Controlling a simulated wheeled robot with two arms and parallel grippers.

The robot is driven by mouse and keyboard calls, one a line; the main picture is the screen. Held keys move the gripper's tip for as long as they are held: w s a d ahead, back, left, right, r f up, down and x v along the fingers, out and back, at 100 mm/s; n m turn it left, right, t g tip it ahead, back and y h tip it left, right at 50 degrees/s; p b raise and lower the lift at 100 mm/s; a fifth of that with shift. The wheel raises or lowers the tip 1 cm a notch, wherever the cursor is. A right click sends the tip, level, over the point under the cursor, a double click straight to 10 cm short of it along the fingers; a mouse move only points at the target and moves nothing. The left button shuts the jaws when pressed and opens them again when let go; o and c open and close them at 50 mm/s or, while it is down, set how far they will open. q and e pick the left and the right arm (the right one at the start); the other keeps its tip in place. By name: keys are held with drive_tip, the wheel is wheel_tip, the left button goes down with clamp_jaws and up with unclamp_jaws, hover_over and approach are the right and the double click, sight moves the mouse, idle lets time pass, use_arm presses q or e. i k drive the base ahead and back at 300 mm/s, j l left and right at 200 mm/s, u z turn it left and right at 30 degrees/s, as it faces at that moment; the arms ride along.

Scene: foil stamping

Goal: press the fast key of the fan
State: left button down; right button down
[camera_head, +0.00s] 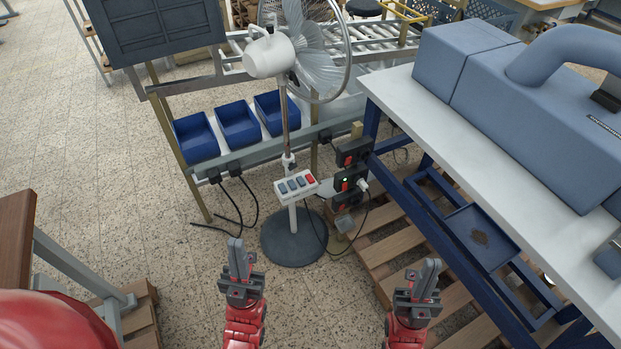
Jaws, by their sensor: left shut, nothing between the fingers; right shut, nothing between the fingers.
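The fan (270,54) is a white pedestal fan with a wire guard. It stands upright on a round dark base (294,240) in the middle of the view. Its white key panel (296,186) sits partway up the pole, with several grey-blue keys (291,185) and one red key (310,179) at its right end. Key labels are too small to read. My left gripper (236,250) is shut and empty, below and left of the panel. My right gripper (428,272) is shut and empty, below and right of the panel. Neither touches the fan.
Black socket boxes (352,152) with a plugged cable hang right of the pole. A blue-framed table (400,90) carries a large blue machine (540,95) at right. Blue bins (197,138) sit on a rack behind. A wooden pallet (383,255) lies at right.

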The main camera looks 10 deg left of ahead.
sight(281, 186)
drive_tip(key=i+j+z, duration=0.1)
drive_tip(key=i+j, duration=1.1)
drive_tip(key=j, duration=0.05)
